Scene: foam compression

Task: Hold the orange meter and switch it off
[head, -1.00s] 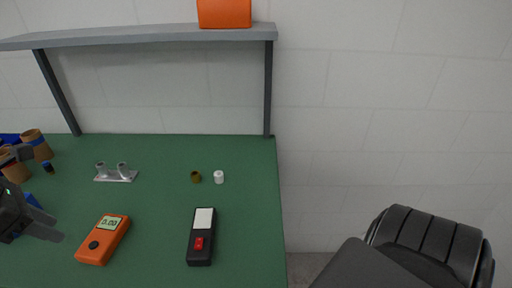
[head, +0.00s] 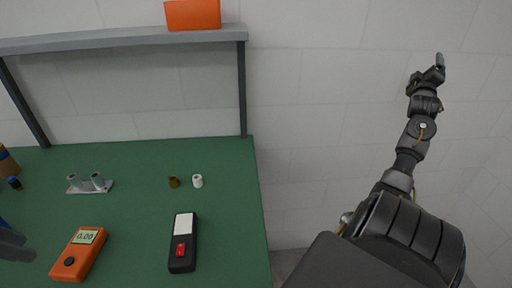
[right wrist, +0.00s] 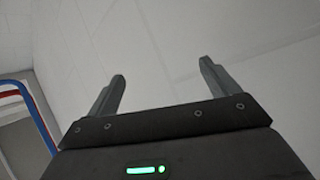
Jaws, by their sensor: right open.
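The orange meter (head: 78,254) lies on the green table at the lower left in the head view. Its display is lit and reads 0.00, and it has a dark round button. My left gripper (head: 14,244) shows only in part at the left edge, just left of the meter and apart from it; whether its jaws are open is not visible. My right gripper (head: 440,62) is raised at the upper right, away from the table. In the right wrist view, the right gripper (right wrist: 162,82) is open and empty, facing a pale wall.
A black device with a red switch (head: 182,245) lies right of the meter. A metal holder (head: 90,184), a brown cap (head: 173,182) and a white cap (head: 197,181) stand farther back. A grey shelf (head: 120,40) carries an orange box (head: 192,14). The table's right edge is clear.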

